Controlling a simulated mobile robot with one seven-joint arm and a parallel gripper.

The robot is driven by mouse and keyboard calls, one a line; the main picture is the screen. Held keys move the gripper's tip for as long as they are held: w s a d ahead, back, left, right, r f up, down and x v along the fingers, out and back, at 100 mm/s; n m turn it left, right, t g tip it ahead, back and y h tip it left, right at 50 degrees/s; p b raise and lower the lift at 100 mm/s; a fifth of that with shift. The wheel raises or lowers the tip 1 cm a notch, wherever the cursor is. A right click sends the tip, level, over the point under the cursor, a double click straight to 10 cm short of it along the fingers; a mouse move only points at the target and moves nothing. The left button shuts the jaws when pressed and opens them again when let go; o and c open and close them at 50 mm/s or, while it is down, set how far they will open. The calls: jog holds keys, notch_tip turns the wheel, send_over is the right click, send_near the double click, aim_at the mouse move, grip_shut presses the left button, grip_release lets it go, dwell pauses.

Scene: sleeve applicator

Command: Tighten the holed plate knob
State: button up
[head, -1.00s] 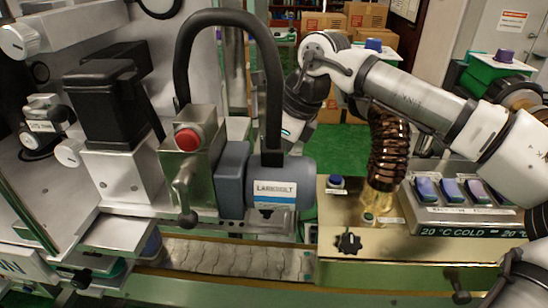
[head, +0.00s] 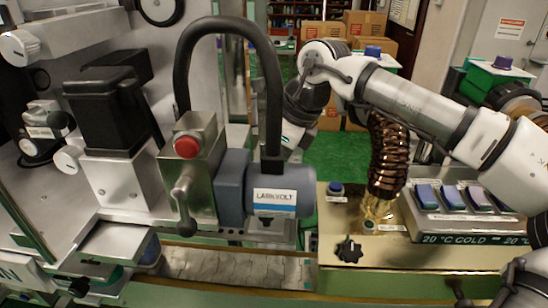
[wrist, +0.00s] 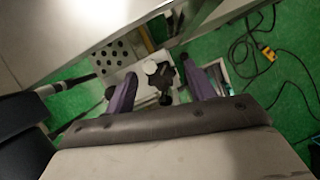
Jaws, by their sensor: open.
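In the wrist view, a light plate with several dark holes (wrist: 118,56) lies ahead of my gripper (wrist: 158,72). Next to the plate, a black lobed knob (wrist: 163,80) with a pale round part beside it shows between my two purple fingers. The fingers are spread apart, one on each side of the knob, with a visible gap. I cannot tell how far the knob is below the fingertips. In the head view, my gripper and the holed plate are hidden behind the blue-grey motor (head: 235,180).
A thick black hose (head: 278,90) arches above the motor. A steel block with a red button (head: 187,147) stands left of it. Another black star knob (head: 349,250) sits on the right-hand bench. Cables (wrist: 245,55) lie on the green floor.

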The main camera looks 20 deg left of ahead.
jog(key=b+v, duration=0.1)
jog(key=v, duration=1.2)
jog(key=shift+d+r+b, duration=0.15)
jog(key=shift+r+b, duration=0.15)
jog(key=shift+r, duration=0.05)
jog(key=a+m+h+p, duration=0.2)
jog(key=a+m+p, duration=0.1)
jog(key=m, duration=1)
jog(key=a+m+h+p, duration=0.2)
jog(key=a+m+p, duration=0.1)
jog(key=m, duration=1)
notch_tip(320, 180, down, 13)
jog(key=p, duration=0.3)
jog(key=shift+s+d+p, duration=0.1)
jog(key=shift+p, duration=0.3)
jog(key=c, duration=1)
